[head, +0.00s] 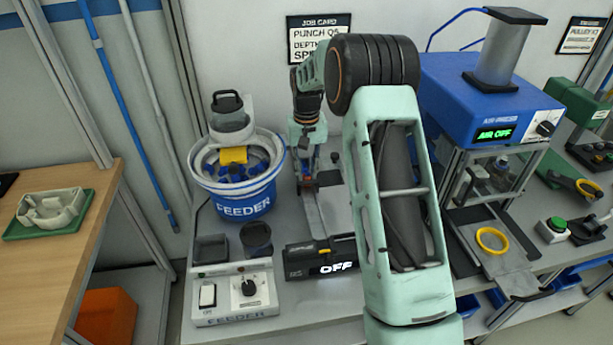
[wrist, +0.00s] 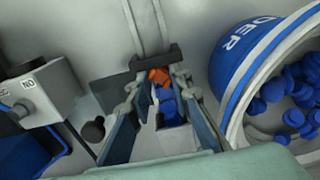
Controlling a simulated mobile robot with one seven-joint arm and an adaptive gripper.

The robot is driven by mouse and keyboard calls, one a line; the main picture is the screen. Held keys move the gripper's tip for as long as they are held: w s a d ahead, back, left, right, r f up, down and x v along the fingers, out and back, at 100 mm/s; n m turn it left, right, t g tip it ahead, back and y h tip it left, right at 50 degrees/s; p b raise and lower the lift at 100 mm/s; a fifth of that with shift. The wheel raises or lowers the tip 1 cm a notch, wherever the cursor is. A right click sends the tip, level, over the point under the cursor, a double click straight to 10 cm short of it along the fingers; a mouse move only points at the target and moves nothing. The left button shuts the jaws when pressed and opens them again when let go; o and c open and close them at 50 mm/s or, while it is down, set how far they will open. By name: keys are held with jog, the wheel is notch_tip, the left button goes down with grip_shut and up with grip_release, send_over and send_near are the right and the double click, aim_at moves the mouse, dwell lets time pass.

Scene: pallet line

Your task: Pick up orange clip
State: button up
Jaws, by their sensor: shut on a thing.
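The orange clip (wrist: 159,76) shows in the wrist view between the tips of my gripper (wrist: 161,82). The fingers are closed in on it from both sides. In the head view my gripper (head: 306,176) is small and reaches down over the bench beside the feeder bowl, with a reddish-orange spot at its tips. My arm hides part of the bench there. I cannot tell whether the clip is clear of the surface beneath it.
Blue parts (wrist: 168,106) lie between my fingers, nearer the camera. The blue feeder bowl (head: 240,200) stands close to the left of my gripper. A conveyor unit reading OFF (head: 318,261) lies in front. The blue press (head: 485,95) stands at right.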

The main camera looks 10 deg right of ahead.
aim_at(306, 175)
jog(key=shift+r, duration=0.5)
notch_tip(306, 175, up, 2)
jog(key=shift+r, duration=0.15)
jog(key=s+a+r+b, duration=0.2)
jog(key=s+r+b, duration=0.2)
jog(key=s+r, duration=0.5)
jog(key=s, duration=0.4)
jog(key=shift+s+a+r, duration=0.35)
jog(key=shift+s, duration=0.05)
